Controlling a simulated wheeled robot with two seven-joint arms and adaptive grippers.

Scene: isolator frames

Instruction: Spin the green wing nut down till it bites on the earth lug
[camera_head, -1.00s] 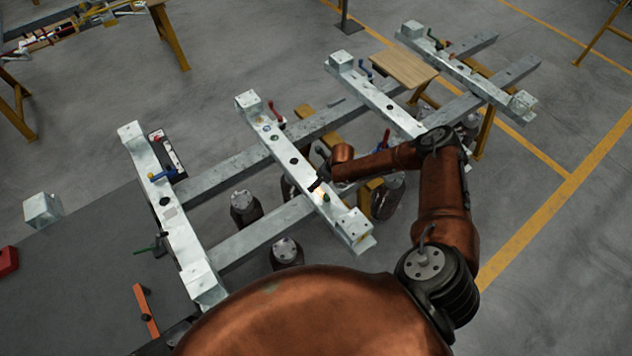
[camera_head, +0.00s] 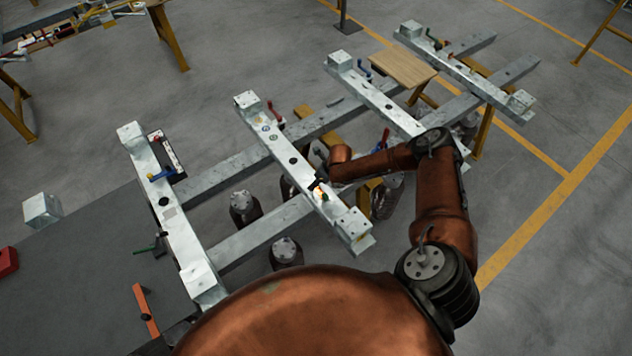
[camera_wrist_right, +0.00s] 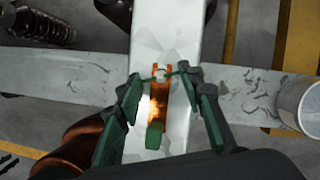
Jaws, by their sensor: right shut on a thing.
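My right gripper (camera_head: 318,184) is over the near part of the middle crossbeam. In the right wrist view its two green-padded fingers (camera_wrist_right: 160,74) come in from both sides, their tips closed on the thin wings of the green wing nut (camera_wrist_right: 173,72). The nut sits around a small pale stud at the far end of the copper-orange earth lug (camera_wrist_right: 160,98). I cannot tell whether the nut touches the lug. The lug's green sleeve (camera_wrist_right: 154,136) lies nearer the camera. My left gripper is not in view.
The galvanised crossbeam (camera_head: 275,145) rests on two long rails (camera_head: 258,232). Other crossbeams (camera_head: 178,222) stand either side. A red-handled clamp (camera_head: 272,108) rises by the beam's far end. Dark cylinders (camera_head: 243,207) stand below. A wooden board (camera_head: 403,67) lies farther back.

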